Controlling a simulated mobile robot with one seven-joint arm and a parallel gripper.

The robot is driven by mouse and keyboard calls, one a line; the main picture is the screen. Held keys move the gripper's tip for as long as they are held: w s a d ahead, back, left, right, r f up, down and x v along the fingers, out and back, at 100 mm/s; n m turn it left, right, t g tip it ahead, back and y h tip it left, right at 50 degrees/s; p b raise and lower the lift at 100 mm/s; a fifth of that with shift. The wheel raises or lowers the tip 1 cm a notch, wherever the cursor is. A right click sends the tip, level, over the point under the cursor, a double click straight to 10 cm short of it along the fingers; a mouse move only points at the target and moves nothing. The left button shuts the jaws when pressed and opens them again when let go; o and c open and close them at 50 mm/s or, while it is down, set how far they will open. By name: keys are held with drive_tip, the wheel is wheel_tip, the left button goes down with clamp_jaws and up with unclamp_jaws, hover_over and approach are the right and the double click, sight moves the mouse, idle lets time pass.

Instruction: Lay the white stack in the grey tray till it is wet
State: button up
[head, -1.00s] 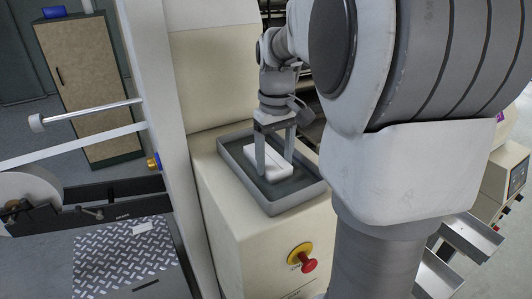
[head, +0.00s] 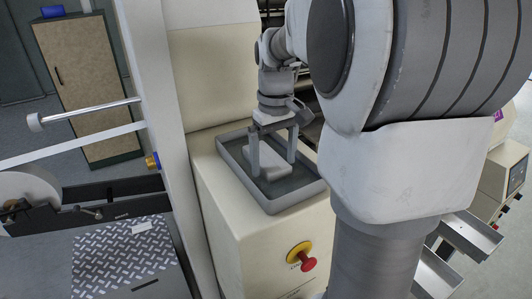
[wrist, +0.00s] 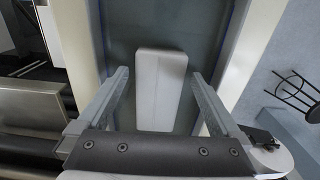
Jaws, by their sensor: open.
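The stack (head: 270,168), now light grey, lies flat in the grey tray (head: 296,202) on top of a cream cabinet. In the wrist view the stack (wrist: 160,90) is a rounded oblong block, lying lengthwise between the fingers on the tray floor (wrist: 205,40). My gripper (head: 273,165) is open, its fingers pointing down on either side of the stack. The wrist view shows a gap between each finger and the stack, with my gripper (wrist: 160,76) holding nothing. The fingers reach down inside the tray walls.
A red stop button on a yellow base (head: 301,256) is on the cabinet front below the tray. A cream upright post (head: 165,110) stands left of the tray. A diamond-plate surface (head: 125,258) is at lower left. A stool (wrist: 297,92) shows at right in the wrist view.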

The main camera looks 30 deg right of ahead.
drive_tip(key=shift+r, duration=0.1)
wheel_tip(320, 180, up, 17)
drive_tip(key=p, duration=0.1)
drive_tip(key=shift+r, duration=0.15)
idle(0.6)
drive_tip(key=s+a+f+t+b, duration=0.1)
drive_tip(key=s+a+f+t, duration=0.4)
drive_tip(key=s+a+f, duration=0.7)
drive_tip(key=s+f, duration=0.3)
drive_tip(key=shift+s+a+f+m+t, duration=0.15)
drive_tip(key=shift+a+f+m+t, duration=0.15)
drive_tip(key=shift+a+f+m, duration=0.1)
drive_tip(key=shift+d, duration=0.2)
